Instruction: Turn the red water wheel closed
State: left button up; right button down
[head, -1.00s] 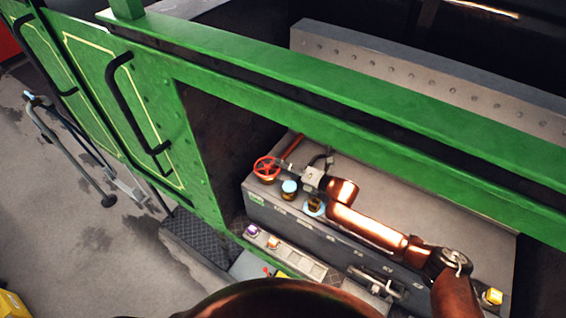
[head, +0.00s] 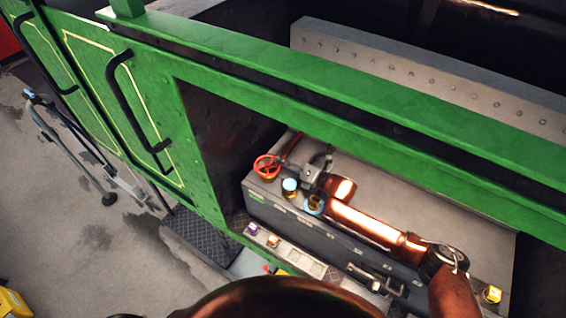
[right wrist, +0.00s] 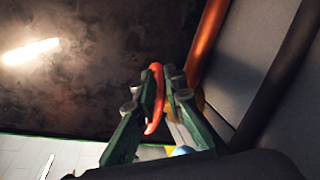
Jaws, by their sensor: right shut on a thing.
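The red water wheel (head: 266,167) sits on a brass fitting at the left end of the grey console. My right gripper (head: 284,163) reaches it from the right, at the end of my copper-coloured arm. In the right wrist view the two green-grey fingers (right wrist: 161,95) are shut on the rim of the red wheel (right wrist: 154,100), which shows edge-on between them. The finger contact is small in the head view. My left gripper is not in view.
The grey console (head: 350,238) has a front row of buttons and a handle below. A green tram wall (head: 330,125) with a beam runs across in front of the cab.

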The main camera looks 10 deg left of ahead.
jog(key=shift+s+f+t, duration=0.1)
jog(key=shift+s+t, duration=0.05)
jog(key=shift+t, duration=0.15)
jog(key=shift+s+d+m+t+h, duration=0.1)
jog(key=shift+s+m+t+h, duration=0.4)
jog(key=shift+m+t+h, duration=0.5)
jog(key=shift+s+f+m+t+h+b, duration=0.1)
jog(key=shift+s+m+t+h+b, duration=0.3)
jog(key=shift+m+t+h, duration=0.55)
jog(key=shift+s+m+t+h+b, duration=0.2)
jog(key=shift+s+m+t+h, duration=0.25)
jog(key=shift+m+t+h, duration=0.45)
jog(key=shift+m, duration=0.25)
jog(key=c, duration=2)
grip_release()
jog(key=shift+s+d, duration=0.1)
jog(key=shift+s, duration=0.05)
jog(key=v, duration=1.2)
jog(key=shift+r, duration=0.3)
